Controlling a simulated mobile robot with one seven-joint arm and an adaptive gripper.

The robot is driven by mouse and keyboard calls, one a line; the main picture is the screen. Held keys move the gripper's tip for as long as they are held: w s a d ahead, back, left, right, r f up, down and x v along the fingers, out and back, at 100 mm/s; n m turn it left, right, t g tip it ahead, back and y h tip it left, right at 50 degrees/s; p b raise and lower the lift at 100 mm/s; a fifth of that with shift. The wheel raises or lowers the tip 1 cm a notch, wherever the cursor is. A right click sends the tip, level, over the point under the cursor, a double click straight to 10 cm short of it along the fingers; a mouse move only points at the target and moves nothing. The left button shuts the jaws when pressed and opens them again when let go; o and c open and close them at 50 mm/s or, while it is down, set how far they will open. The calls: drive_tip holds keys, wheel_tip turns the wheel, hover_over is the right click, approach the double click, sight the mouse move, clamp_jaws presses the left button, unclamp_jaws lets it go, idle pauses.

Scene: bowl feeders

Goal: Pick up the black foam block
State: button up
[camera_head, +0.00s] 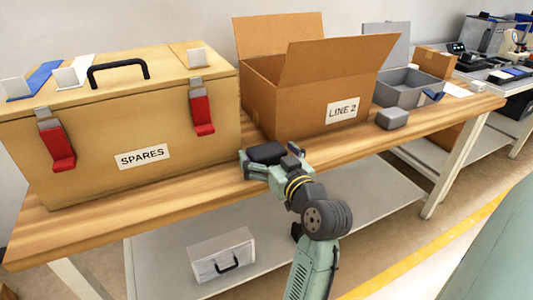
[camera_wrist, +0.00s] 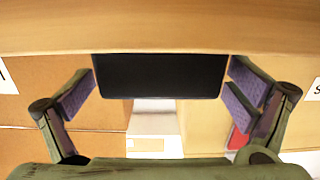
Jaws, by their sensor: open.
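The black foam block (camera_head: 266,153) lies near the front edge of the wooden bench, in front of the gap between the SPARES case and the LINE 2 carton. It also shows in the wrist view (camera_wrist: 160,76) as a dark rectangle. My gripper (camera_wrist: 166,92) is open, with one finger on each side of the block. In the wrist view a gap shows between each finger pad and the block's ends. In the head view my gripper (camera_head: 272,165) is at the block and hides part of its near side.
The tan SPARES case (camera_head: 190,130) stands left of the block. The open LINE 2 cardboard carton (camera_head: 300,112) stands behind and right. A grey rounded box (camera_head: 392,118) and an open grey bin (camera_head: 405,92) are farther right. The bench front (camera_head: 335,147) right of my gripper is clear.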

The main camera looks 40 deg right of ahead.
drive_tip(key=shift+w+d, duration=0.1)
drive_tip(key=shift+w, duration=0.35)
drive_tip(key=c, duration=1)
drive_tip(key=shift+r, duration=0.1)
drive_tip(key=shift+c, duration=0.2)
